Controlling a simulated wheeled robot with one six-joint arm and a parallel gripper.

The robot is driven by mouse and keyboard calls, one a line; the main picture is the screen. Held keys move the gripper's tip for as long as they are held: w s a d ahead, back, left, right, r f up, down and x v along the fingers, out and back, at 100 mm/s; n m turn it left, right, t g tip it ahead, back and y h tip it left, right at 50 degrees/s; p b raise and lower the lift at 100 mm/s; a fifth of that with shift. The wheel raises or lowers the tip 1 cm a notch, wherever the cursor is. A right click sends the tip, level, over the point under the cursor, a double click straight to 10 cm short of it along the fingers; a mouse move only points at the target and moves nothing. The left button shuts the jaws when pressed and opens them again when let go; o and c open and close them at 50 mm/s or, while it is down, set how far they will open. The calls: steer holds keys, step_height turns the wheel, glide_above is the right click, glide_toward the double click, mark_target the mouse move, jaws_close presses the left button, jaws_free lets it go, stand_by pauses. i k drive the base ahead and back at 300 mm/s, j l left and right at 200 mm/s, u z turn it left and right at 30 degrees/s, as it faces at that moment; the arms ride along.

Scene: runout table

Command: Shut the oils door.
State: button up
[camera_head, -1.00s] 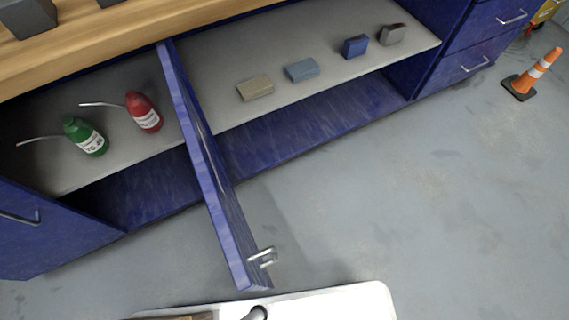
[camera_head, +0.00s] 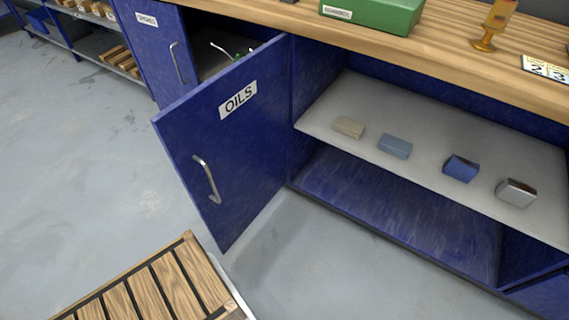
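The blue oils door (camera_head: 235,140) stands open in the head view, swung out from the cabinet front. It is hinged at its right side, at the upright beside the open shelf bay. Its outer face shows, with a white OILS label (camera_head: 238,99) and a silver bar handle (camera_head: 207,180) near its free left edge. Behind its top edge, part of the oils compartment (camera_head: 213,62) shows, with a pale spout and a bit of green bottle. The door hides most of that compartment. My gripper is not in view.
The shelf (camera_head: 430,180) to the right of the door holds several small blocks. A cabinet door with a handle (camera_head: 177,62) is left of the oils bay. The wooden worktop (camera_head: 420,60) carries a green box (camera_head: 372,12). Grey floor (camera_head: 90,185) is clear left of the door.

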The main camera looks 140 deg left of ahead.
mark_target(225, 140)
steer(key=i+u, duration=0.15)
steer(key=u, duration=0.3)
steer(key=i+u, duration=0.1)
steer(key=u, duration=0.4)
steer(key=i+l+u, duration=0.1)
steer(key=u, duration=0.35)
steer(key=l+u, duration=0.1)
steer(key=u, duration=3.1)
steer(key=k+u, duration=0.2)
steer(key=k, duration=0.55)
